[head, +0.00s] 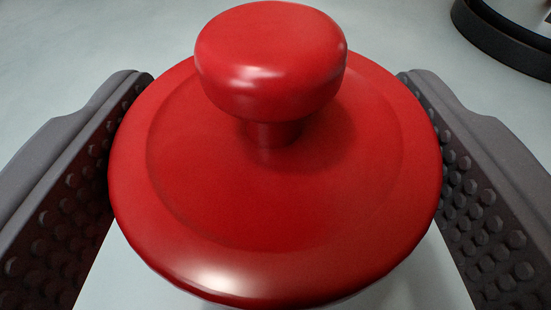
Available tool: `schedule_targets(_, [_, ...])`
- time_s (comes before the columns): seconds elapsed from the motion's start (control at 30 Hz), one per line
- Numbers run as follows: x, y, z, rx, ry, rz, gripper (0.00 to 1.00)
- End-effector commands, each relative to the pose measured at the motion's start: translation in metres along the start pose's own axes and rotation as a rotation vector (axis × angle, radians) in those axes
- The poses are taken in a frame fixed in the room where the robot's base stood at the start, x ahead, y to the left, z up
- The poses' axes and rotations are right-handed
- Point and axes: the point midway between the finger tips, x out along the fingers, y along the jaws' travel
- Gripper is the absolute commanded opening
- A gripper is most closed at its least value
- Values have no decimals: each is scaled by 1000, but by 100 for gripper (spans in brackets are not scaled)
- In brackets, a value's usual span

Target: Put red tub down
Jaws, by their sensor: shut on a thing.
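The red tub (280,215) fills the middle of the head view, seen from above. It shows a round glossy red lid with a thick red knob on top; a pale area shows below the lid's near edge. My gripper (275,175) is shut on the tub, with one dark studded finger pad at its left side and one at its right. The tub looks upright between the pads. Its lower body and base are hidden under the lid, so I cannot tell whether it touches the surface.
A pale grey, smooth surface (110,35) spreads behind and around the tub. A round object with a black base and a light upper part (505,30) stands at the top right, cut off by the frame. The surface at the upper left is clear.

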Motion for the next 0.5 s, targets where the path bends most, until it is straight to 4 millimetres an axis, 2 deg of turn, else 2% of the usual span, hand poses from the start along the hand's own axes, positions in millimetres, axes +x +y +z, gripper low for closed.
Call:
schedule_targets(0.3, [0,0,2,1,2,0,35])
schedule_targets(0.33, [0,0,2,1,1,0,74])
schedule_targets(0.4, [0,0,1,1,1,0,90])
schedule_targets(0.5, [0,0,1,1,1,0,90])
